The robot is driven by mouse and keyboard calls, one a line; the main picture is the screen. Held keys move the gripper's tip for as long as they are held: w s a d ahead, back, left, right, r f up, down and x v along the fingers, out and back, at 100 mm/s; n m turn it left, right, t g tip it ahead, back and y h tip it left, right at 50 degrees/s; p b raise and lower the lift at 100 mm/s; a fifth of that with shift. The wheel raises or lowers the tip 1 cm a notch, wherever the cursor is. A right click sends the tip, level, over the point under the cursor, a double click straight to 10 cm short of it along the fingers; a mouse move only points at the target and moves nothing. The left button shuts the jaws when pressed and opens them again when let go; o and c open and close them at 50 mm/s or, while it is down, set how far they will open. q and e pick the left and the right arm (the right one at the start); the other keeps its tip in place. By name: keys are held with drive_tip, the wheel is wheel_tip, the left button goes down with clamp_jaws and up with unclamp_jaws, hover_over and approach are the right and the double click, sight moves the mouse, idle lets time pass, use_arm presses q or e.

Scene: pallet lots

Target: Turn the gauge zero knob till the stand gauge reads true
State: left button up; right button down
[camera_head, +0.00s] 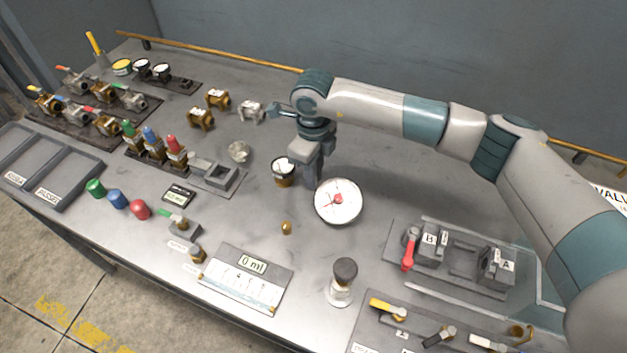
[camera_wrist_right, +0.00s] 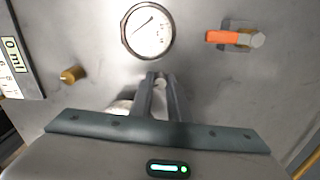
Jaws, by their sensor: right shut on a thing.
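My right gripper (camera_head: 312,183) points down beside the gauge. In the right wrist view its fingers (camera_wrist_right: 160,84) are close together, shut on a small grey knob (camera_wrist_right: 160,79) just below the gauge, mostly hidden by the fingers. My left gripper is not in view.
A panel reading 0 ml (camera_head: 247,279) lies in front. An orange handle (camera_wrist_right: 224,37) sits right of the gauge in the wrist view. A red-levered fixture (camera_head: 409,251) stands right.

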drive_tip(key=c, duration=1.7)
unclamp_jaws()
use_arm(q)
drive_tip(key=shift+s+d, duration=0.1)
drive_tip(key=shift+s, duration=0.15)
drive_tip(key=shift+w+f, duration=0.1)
use_arm(e)
drive_tip(key=shift+r, duration=0.15)
